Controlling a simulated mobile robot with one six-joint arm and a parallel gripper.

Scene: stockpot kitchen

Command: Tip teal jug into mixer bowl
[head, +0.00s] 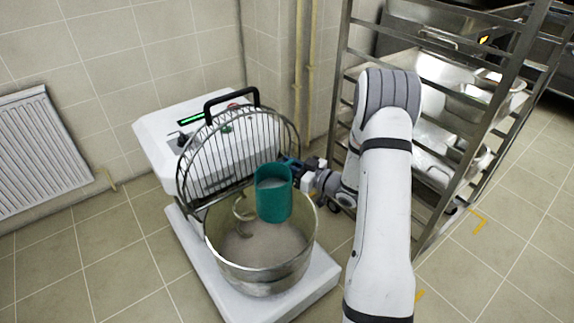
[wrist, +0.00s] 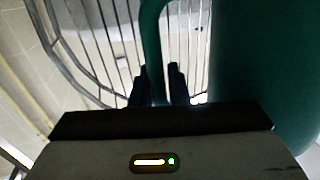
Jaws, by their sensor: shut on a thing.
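The teal jug (head: 273,199) is held above the mixer bowl (head: 262,278) in the head view. It looks nearly upright, and pale contents show inside its top. The steel bowl stands on the white mixer and holds some greyish-beige material at the bottom. My gripper (head: 292,166) is at the jug's right rear side, by its handle. In the wrist view my gripper (wrist: 160,90) has its fingers shut on the jug's handle (wrist: 151,45), and the jug's body (wrist: 265,70) fills the right side.
The mixer's wire guard (head: 228,150) is raised behind the bowl, close to the jug. A mixing hook (head: 242,210) hangs in the bowl. A steel rack (head: 345,100) with trays stands to the right. A radiator (head: 42,143) is on the left wall. Tiled floor is clear at front left.

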